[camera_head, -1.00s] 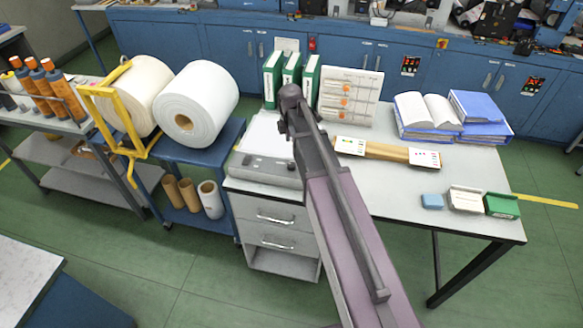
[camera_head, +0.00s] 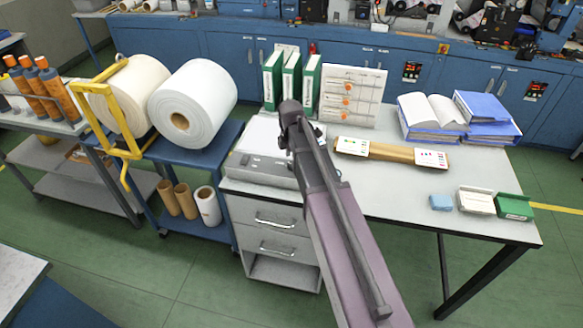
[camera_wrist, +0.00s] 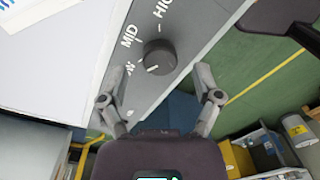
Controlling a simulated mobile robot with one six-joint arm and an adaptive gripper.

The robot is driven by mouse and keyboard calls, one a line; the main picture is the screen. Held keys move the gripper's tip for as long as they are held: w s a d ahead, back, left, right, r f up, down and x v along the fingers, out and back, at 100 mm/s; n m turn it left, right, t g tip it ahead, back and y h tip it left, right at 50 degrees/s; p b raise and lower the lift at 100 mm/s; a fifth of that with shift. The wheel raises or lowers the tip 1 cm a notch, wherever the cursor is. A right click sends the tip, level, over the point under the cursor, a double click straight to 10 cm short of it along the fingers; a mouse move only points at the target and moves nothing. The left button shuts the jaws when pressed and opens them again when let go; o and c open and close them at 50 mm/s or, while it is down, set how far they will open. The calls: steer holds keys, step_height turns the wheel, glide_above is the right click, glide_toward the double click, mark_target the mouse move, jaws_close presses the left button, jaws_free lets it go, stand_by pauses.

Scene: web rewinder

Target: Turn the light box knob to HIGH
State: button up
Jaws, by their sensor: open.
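The light box (camera_head: 262,162) lies on the left end of the table, with a grey front strip. In the wrist view its dark round knob (camera_wrist: 158,56) sits on the grey panel (camera_wrist: 190,30) beside the printed labels MID and HIGH and a third label partly hidden at the lower left. A pale mark on the knob points to the lower left, toward that third label. My gripper (camera_wrist: 160,90) is open, its two fingers apart on either side below the knob, not touching it. In the head view my arm hides the gripper and part of the light box.
Green binders (camera_head: 292,78) and a sample board (camera_head: 350,95) stand behind the light box. A cardboard strip with cards (camera_head: 390,151) lies to its right. A blue cart with white rolls (camera_head: 193,103) stands close on the left. The table's middle front is clear.

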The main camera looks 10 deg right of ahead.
steer(key=shift+f+b, duration=0.55)
steer(key=shift+f, duration=0.3)
jaws_close()
